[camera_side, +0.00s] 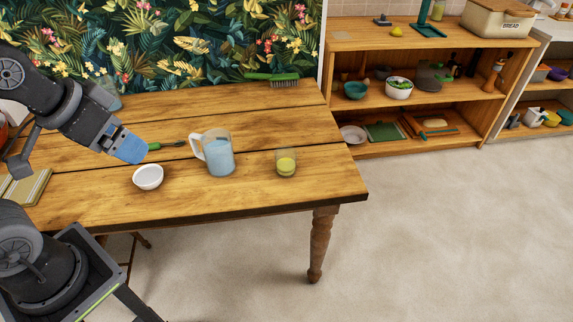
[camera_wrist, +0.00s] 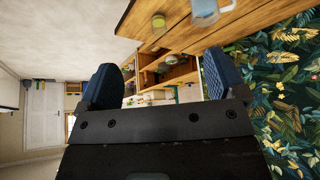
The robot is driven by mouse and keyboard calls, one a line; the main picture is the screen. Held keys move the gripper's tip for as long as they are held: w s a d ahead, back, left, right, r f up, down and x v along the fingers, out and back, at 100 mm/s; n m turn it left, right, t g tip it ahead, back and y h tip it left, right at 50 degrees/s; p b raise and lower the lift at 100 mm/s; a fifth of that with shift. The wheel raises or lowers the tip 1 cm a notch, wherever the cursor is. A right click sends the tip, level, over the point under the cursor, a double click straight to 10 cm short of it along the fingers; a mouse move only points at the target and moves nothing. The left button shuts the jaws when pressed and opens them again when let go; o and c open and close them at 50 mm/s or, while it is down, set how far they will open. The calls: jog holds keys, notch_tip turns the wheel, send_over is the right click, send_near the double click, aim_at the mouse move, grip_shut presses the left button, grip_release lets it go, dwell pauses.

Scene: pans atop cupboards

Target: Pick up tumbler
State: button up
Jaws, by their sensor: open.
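The tumbler (camera_side: 286,164), a small clear glass with yellow contents, stands upright near the right end of the wooden table. It also shows near the top of the wrist view (camera_wrist: 158,21). My gripper (camera_side: 131,149) is above the left part of the table, well left of the tumbler, with blue finger pads. In the wrist view its two fingers (camera_wrist: 160,78) are wide apart with nothing between them. My gripper is open and touches nothing that I can see.
A clear pitcher (camera_side: 219,157) with pale blue contents stands between my gripper and the tumbler. A white bowl (camera_side: 148,177) sits left of it. A green-handled utensil (camera_side: 167,145) lies behind. A green brush (camera_side: 272,78) lies at the back. The table's right end (camera_side: 335,183) is clear.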

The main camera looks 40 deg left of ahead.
aim_at(282, 170)
jog(key=shift+o, duration=0.4)
jog(key=w+a+f+m+y, duration=0.4)
jog(key=w+f+m+y, duration=0.6)
jog(key=w+m, duration=0.45)
jog(key=w+d+f+m+t+h, duration=0.35)
jog(key=w+d+f+m, duration=0.2)
jog(key=f+m, duration=0.35)
jog(key=w+d+f+m+t+h, duration=0.2)
jog(key=w+d+f+m+t, duration=0.25)
jog(key=d+f+m, duration=0.4)
jog(key=shift+m+g, duration=0.3)
jog(key=shift+m, duration=0.2)
jog(key=x, duration=0.9)
jog(key=s+a+f+x, duration=0.1)
jog(key=x, duration=0.4)
jog(key=shift+w+a+f, duration=0.15)
jog(key=shift+w+a, duration=0.05)
jog(key=shift+w, duration=0.2)
